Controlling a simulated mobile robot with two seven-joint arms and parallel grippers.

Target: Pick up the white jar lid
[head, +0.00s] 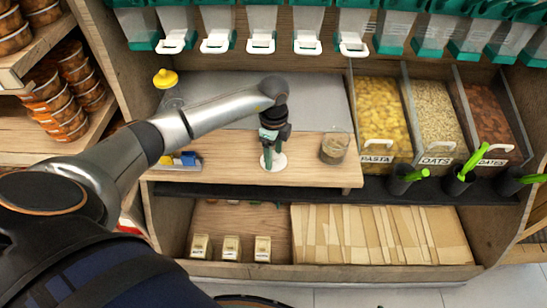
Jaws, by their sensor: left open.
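The white jar lid (279,163) is a flat round disc on the wooden shelf top, near its front edge. My left gripper (270,156) points down right over the lid and covers part of it. It is open, with its fingers at or just above the lid; I cannot tell whether they touch it. A glass jar (335,148) with some contents stands on the same wood to the right of the lid. My right gripper is not in view.
A yellow-topped container (166,85) stands behind my left arm. A small tray (178,162) with blue and yellow items lies left of the lid. Bins of pasta (382,110), oats (438,115) and dates are at right. Dispensers with white handles (262,42) hang above.

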